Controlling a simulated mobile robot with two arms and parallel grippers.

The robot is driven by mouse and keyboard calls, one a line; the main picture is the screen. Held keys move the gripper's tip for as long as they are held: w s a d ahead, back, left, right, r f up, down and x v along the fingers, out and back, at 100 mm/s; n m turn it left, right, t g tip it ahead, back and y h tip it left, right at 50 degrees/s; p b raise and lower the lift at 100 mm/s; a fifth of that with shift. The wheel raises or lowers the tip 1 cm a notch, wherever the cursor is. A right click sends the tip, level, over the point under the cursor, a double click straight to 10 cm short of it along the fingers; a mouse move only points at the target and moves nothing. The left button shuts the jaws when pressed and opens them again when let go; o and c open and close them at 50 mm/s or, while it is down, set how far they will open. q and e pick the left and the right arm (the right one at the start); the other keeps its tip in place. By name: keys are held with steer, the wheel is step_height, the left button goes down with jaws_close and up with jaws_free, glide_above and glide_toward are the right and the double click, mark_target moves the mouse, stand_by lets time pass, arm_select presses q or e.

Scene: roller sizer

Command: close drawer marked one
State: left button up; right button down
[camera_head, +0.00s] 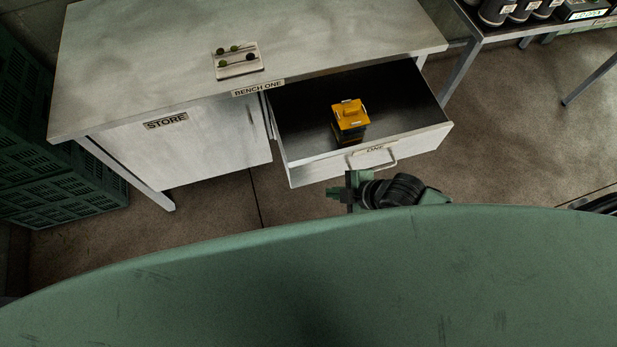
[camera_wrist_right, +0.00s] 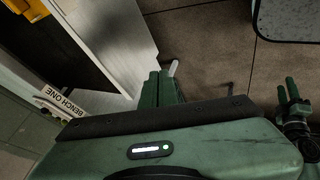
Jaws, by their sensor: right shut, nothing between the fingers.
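The drawer marked ONE (camera_head: 420,143) is pulled well out of the bench, with a bar handle (camera_head: 374,164) on its front. Its pale front panel (camera_wrist_right: 112,38) also shows in the right wrist view. My right gripper (camera_head: 350,190) is close to the drawer front, just below and left of the handle in the head view. Its fingers (camera_wrist_right: 162,86) are shut and empty, beside a pale bar end; I cannot tell if they touch it. A green part at the right of the wrist view looks like my left gripper (camera_wrist_right: 290,98); its jaw state is unclear.
A yellow-topped container (camera_head: 350,114) stands inside the drawer. The bench top (camera_head: 330,30) holds a small plate with dark knobs (camera_head: 237,60). A STORE cabinet door (camera_head: 205,150) is left of the drawer. Green crates (camera_head: 60,150) stand far left; a shelf table is top right.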

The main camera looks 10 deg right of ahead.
glide_toward(303, 178)
step_height(303, 178, down, 4)
steer(key=s+a, duration=0.2)
steer(key=shift+w+p, duration=0.8)
steer(key=shift+w, duration=1.2)
